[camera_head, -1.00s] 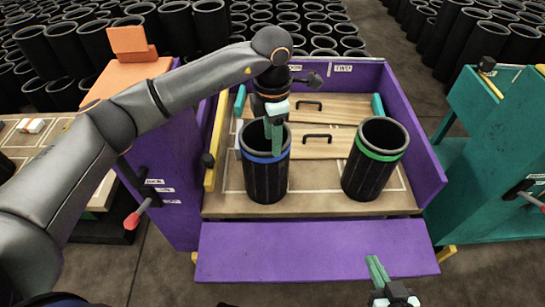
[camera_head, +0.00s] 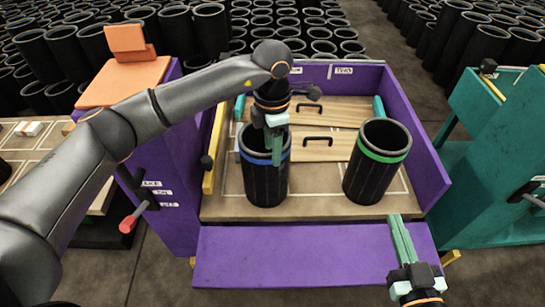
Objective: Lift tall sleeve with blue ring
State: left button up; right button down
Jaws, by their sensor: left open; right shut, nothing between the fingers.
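The tall black sleeve with a blue ring (camera_head: 265,183) stands upright on the left of the purple station's wooden deck (camera_head: 312,205). My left gripper (camera_head: 275,155) points down at its mouth, with green fingers at the near rim; it is open. I cannot tell whether the fingers touch the wall. A second black sleeve, with a green ring (camera_head: 374,165), stands upright to the right. My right gripper (camera_head: 402,238) is shut and empty, over the right part of the purple front flap (camera_head: 300,260).
Purple side walls (camera_head: 425,140) bound the deck. Boards with black handles (camera_head: 318,140) lie behind the sleeves. A yellow bar (camera_head: 214,150) runs along the left side. A teal station (camera_head: 470,190) stands at right. Many black sleeves fill the back.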

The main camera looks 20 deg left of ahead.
aim_at(266, 166)
pick_arm(q)
notch_tip(266, 166, down, 3)
jog(key=shift+f+b, duration=0.15)
jog(key=shift+b, duration=0.9)
pick_arm(e)
notch_tip(266, 166, up, 12)
jog(key=s+n+t+y, duration=0.2)
jog(key=n+t+y, duration=0.1)
jog(key=t, duration=0.1)
jog(key=shift+a+r+t+y, duration=0.2)
jog(key=shift+a+t+y, duration=0.1)
jog(key=shift+a+y, duration=0.15)
pick_arm(q)
grip_shut()
jog(key=shift+w+a, duration=0.1)
jog(key=shift+a, duration=0.05)
